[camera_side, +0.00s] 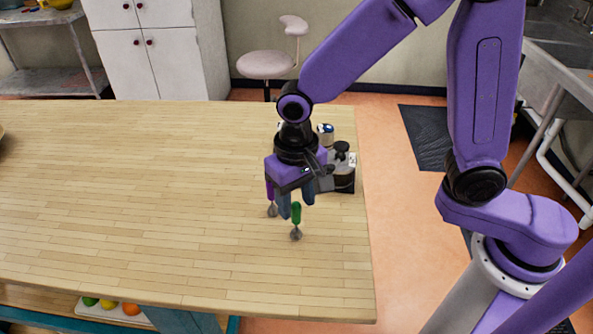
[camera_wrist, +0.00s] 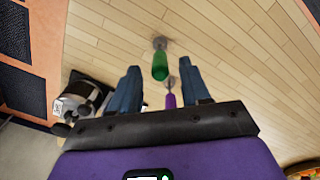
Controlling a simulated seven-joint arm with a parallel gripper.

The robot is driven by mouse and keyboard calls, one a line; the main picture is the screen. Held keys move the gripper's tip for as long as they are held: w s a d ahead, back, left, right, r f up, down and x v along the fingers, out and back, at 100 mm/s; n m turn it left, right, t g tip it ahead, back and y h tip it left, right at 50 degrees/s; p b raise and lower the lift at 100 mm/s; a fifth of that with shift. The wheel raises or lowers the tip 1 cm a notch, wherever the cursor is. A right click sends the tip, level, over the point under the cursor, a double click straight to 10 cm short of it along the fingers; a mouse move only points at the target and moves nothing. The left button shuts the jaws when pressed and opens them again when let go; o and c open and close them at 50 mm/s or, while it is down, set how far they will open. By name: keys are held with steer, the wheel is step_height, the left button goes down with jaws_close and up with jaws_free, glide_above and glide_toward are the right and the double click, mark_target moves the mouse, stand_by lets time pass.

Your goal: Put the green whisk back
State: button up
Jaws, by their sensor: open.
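The green whisk (camera_side: 296,214) appears to stand upright near the table's right edge, head down and handle up. In the wrist view the green whisk (camera_wrist: 160,65) shows just beyond the fingertips, roughly centred between them. A purple-handled whisk (camera_side: 270,192) stands a little behind and left of it; the purple handle (camera_wrist: 171,100) also shows between my fingers in the wrist view. My gripper (camera_side: 296,203) points down, open and empty, with its fingers close behind the green handle. My gripper (camera_wrist: 160,88) partly hides the purple whisk.
A black and silver appliance (camera_side: 343,170) stands right behind my gripper, with a small can-like item (camera_side: 326,134) beyond it. The wooden table (camera_side: 130,200) is clear across its left and middle. Fruit (camera_side: 110,304) lies on a tray on the lower shelf.

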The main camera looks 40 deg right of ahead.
step_height(320, 180, up, 8)
steer(key=shift+f, duration=0.2)
steer(key=s+d+f+n, duration=0.2)
steer(key=s+d+n, duration=1.1)
steer(key=s+d, duration=0.4)
steer(key=shift+s+d, duration=0.15)
steer(key=shift+d, duration=0.25)
stand_by(1.0)
